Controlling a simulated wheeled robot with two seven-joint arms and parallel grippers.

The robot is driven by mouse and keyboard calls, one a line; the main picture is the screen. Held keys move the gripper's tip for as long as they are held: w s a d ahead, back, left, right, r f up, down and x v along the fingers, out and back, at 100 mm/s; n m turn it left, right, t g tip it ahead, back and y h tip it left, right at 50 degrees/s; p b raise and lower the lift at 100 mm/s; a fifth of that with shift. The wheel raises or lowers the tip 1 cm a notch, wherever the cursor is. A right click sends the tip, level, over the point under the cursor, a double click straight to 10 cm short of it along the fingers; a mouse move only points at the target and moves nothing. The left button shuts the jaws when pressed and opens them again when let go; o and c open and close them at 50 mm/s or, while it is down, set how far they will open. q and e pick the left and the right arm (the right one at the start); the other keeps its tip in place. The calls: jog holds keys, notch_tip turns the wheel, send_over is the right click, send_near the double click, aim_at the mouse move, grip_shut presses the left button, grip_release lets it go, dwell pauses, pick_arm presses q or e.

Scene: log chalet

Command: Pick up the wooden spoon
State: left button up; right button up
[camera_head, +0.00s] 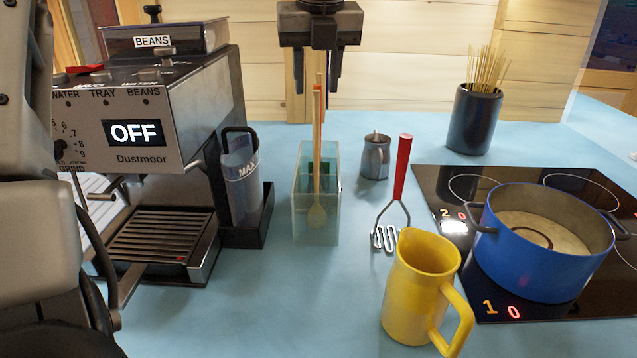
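The wooden spoon (316,150) stands upright, bowl down, in a clear greenish glass holder (300,205) in the middle of the counter. Its pale bowl shows through the glass near the bottom. Another thin reddish-orange handle rises just behind it. My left gripper (317,88) is at the top centre, pointing down, with its two fingers apart. The top of the handles shows in the gap between the fingertips in this view. I cannot tell how far the fingers are from the spoon in depth; they do not appear closed on it. My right gripper is out of view.
A coffee machine (165,110) stands left of the holder, with a water tank beside it. To the right are a small metal jug (375,157), a red-handled masher (402,170), a yellow pitcher (410,295), a blue pot (540,262) on the hob, and a dark skewer cup (473,122).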

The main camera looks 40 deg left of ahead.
aim_at(317, 95)
pick_arm(q)
jog(key=x, duration=0.2)
jog(key=shift+w+f, duration=0.15)
jog(key=shift+f, duration=0.15)
jog(key=shift+a+f, duration=0.15)
jog(key=shift+f, duration=0.3)
jog(key=p+x, duration=0.1)
jog(key=x, duration=0.2)
jog(key=shift+f, duration=0.35)
jog(key=shift+w+a+f+p, duration=0.15)
jog(key=shift+f+p, duration=0.15)
jog(key=shift+f, duration=0.25)
grip_shut()
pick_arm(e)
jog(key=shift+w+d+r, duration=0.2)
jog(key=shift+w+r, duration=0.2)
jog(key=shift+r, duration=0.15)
